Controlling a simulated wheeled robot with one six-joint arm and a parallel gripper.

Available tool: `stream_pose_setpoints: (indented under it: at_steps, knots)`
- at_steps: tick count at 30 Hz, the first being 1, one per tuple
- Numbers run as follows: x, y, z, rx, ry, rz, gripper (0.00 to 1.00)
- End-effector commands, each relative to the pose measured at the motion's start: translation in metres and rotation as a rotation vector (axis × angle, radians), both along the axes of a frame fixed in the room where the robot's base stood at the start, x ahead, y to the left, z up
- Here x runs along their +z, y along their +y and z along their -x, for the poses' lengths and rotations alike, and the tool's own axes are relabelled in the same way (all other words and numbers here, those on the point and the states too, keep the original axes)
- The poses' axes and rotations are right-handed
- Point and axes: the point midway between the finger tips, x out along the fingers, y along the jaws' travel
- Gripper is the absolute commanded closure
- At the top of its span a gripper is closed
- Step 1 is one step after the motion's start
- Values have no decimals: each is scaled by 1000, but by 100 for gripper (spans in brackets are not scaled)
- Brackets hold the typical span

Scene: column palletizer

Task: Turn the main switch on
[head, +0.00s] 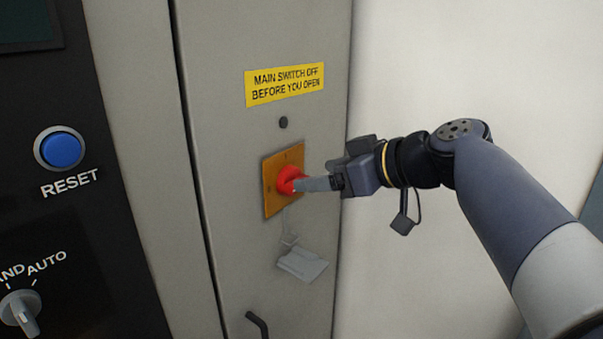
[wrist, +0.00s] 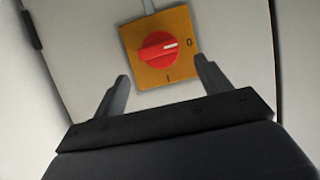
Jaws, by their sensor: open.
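The main switch is a red rotary knob (head: 286,178) on an orange square plate (head: 270,188), set in a grey cabinet door. In the wrist view the knob (wrist: 152,47) has a white mark pointing at the 0 on the plate (wrist: 180,66); the I is at the plate's lower edge. My gripper (head: 308,184) reaches in from the right in the head view, its fingers right before the knob. In the wrist view my gripper (wrist: 161,67) is open, one finger on each side below the knob, with nothing between them. I cannot tell whether a finger touches the knob.
A yellow label (head: 285,84) above reads "MAIN SWITCH OFF BEFORE YOU OPEN". A grey flap or tag (head: 302,265) hangs below the plate. A dark handle (head: 257,323) is lower down. A black panel at left has a blue RESET button (head: 61,150) and a selector (head: 20,312).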

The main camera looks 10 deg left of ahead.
Motion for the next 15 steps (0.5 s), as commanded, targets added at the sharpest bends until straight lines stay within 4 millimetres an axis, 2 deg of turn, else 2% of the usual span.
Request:
stream_pose_setpoints:
  at_steps: [3, 7, 15]
  knots:
    - [-8, 20, -8, 3, 3, 1, 28]
    - [-15, 36, -14, 4, 2, 0, 28]
    - [-21, 47, -19, 0, -1, -1, 28]
